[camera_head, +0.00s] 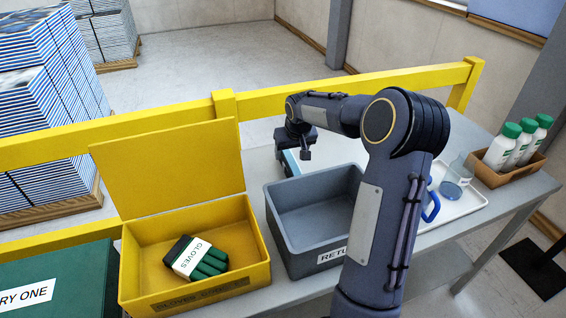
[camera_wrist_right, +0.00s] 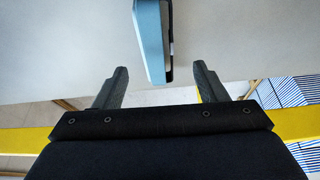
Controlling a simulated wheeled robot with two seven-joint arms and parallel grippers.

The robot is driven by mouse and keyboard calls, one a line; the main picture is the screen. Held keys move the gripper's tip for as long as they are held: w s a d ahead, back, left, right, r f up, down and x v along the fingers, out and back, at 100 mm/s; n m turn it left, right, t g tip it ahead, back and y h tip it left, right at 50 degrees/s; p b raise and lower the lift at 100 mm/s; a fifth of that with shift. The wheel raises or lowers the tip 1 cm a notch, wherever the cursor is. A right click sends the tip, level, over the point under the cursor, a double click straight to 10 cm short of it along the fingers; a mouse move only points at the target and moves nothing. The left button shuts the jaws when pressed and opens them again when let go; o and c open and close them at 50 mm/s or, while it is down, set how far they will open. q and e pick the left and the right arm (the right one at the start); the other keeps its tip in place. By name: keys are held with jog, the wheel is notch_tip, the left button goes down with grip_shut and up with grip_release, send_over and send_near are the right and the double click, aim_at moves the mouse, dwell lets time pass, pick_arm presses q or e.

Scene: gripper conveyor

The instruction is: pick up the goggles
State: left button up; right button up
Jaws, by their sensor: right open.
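A clear, bluish see-through item (camera_head: 457,175), which may be the goggles, sits on the white tray (camera_head: 466,207) at the right. A blue curved loop (camera_head: 432,207) shows beside it, partly hidden by my right arm; I cannot tell if they are one thing. My right gripper (camera_head: 306,152) is above the back of the table, behind the grey bin and well left of that item. In the right wrist view, the gripper (camera_wrist_right: 160,72) is open with nothing between its fingers. A light-blue edged object (camera_wrist_right: 149,42) lies beyond the fingertips. My left gripper is out of view.
A grey bin (camera_head: 279,226) stands in the middle. An open yellow box (camera_head: 256,247) holds gloves (camera_head: 200,259). A green box (camera_head: 60,280) is at left. White bottles (camera_head: 502,148) stand in a brown box (camera_head: 495,178) at right. A yellow rail (camera_head: 420,77) runs behind.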

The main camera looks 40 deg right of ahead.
aim_at(289, 159)
jog(key=x, duration=0.3)
jog(key=p+x, duration=0.1)
jog(key=x, duration=0.3)
jog(key=shift+w+d+r, duration=0.15)
jog(key=shift+d, duration=0.05)
jog(key=shift+c, duration=0.4)
jog(key=c, duration=1)
